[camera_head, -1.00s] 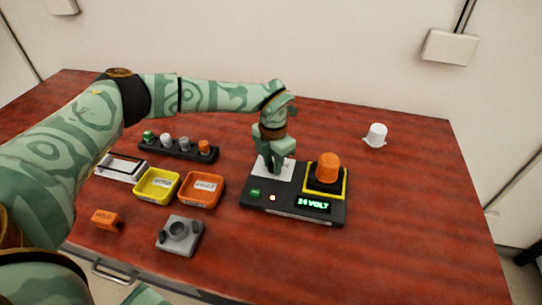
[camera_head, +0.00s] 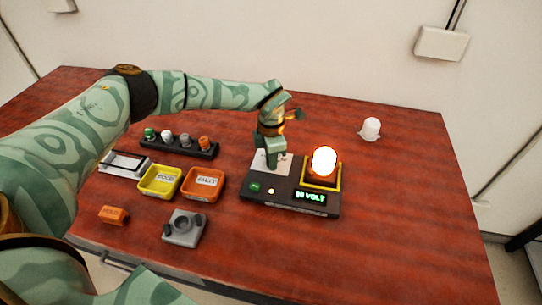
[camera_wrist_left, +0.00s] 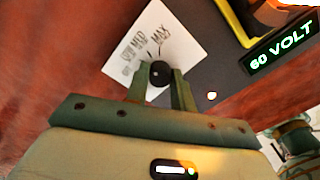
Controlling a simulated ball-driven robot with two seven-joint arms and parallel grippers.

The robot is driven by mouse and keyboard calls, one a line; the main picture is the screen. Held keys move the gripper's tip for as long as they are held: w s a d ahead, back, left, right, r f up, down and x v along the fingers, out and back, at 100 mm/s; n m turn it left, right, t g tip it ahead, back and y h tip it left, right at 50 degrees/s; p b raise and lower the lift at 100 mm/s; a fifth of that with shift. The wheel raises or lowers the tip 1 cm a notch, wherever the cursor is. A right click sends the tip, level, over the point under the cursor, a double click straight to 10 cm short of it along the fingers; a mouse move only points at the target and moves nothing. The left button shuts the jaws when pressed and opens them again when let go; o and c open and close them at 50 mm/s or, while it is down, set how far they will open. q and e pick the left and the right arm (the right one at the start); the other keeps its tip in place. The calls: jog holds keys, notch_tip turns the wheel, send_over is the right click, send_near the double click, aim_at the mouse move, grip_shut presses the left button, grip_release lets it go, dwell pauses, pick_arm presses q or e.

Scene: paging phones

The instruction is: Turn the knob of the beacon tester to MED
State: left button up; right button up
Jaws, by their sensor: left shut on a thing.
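The beacon tester (camera_head: 290,203) is a dark box on the red table with a white dial card (camera_wrist_left: 165,30) marked MED and MAX beside smaller blurred words. My left gripper (camera_head: 271,166) is shut on its black knob (camera_wrist_left: 160,74), reaching down from above; the fingers stand on both sides of it. The knob's pointer is too small to read surely. The display (camera_wrist_left: 283,45) reads 60 VOLT in green. The beacon (camera_head: 323,163) on the yellow-edged socket glows bright white-orange. My right gripper is not in view.
Left of the tester are an orange tray (camera_head: 190,192), a yellow tray (camera_head: 144,188), a dark rack (camera_head: 178,152) of coloured caps, a grey fixture (camera_head: 184,229) and an orange block (camera_head: 114,215). A white beacon (camera_head: 370,128) stands back right. The table's right side is clear.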

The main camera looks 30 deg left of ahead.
pick_arm(q)
jog(key=o, duration=1)
notch_tip(320, 180, up, 16)
jog(key=p, duration=0.3)
jog(key=shift+r, duration=0.15)
